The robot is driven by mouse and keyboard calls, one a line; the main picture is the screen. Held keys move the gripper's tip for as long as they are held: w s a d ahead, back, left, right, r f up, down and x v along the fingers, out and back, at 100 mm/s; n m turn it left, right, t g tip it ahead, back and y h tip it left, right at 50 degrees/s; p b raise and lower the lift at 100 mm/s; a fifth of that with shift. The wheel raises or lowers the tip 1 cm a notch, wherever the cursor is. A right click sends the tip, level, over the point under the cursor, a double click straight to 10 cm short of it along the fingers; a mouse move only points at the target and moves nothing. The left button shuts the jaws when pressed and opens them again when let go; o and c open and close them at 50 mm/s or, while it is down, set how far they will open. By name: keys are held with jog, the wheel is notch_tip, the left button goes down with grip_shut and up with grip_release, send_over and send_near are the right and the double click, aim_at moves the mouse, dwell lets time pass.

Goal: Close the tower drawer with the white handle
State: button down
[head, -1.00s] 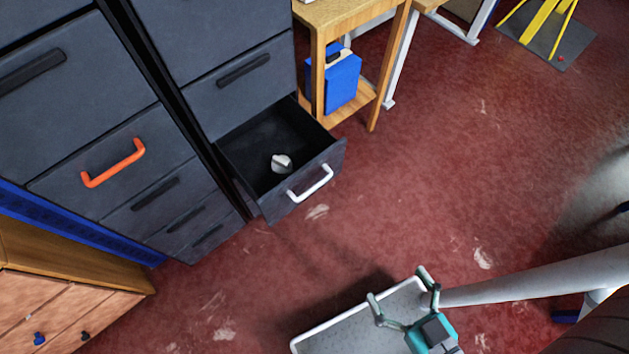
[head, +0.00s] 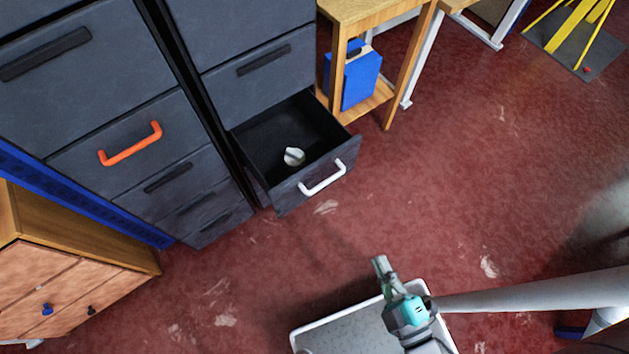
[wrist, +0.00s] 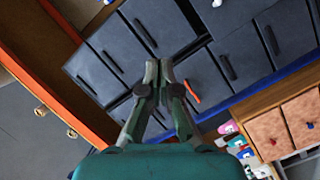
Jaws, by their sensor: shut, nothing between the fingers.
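A drawer with an orange handle (head: 131,145) is closed in the left tower. A wooden cabinet (head: 70,270) stands at lower left. A wooden table (head: 392,70) with a blue box (head: 354,78) is right of the open drawer. Red floor (head: 440,190) is clear to the right.

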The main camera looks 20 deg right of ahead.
jog(key=w+f+n+t+y, duration=0.15)
jog(key=w+f+n, duration=0.5)
jog(key=n, duration=0.65)
jog(key=n+y, duration=0.3)
jog(key=n, duration=1.2)
send_near(306, 176)
jog(key=shift+g, duration=0.45)
jog(key=x, duration=0.7)
jog(key=shift+w+d+r, duration=0.15)
jog(key=shift+r, duration=0.1)
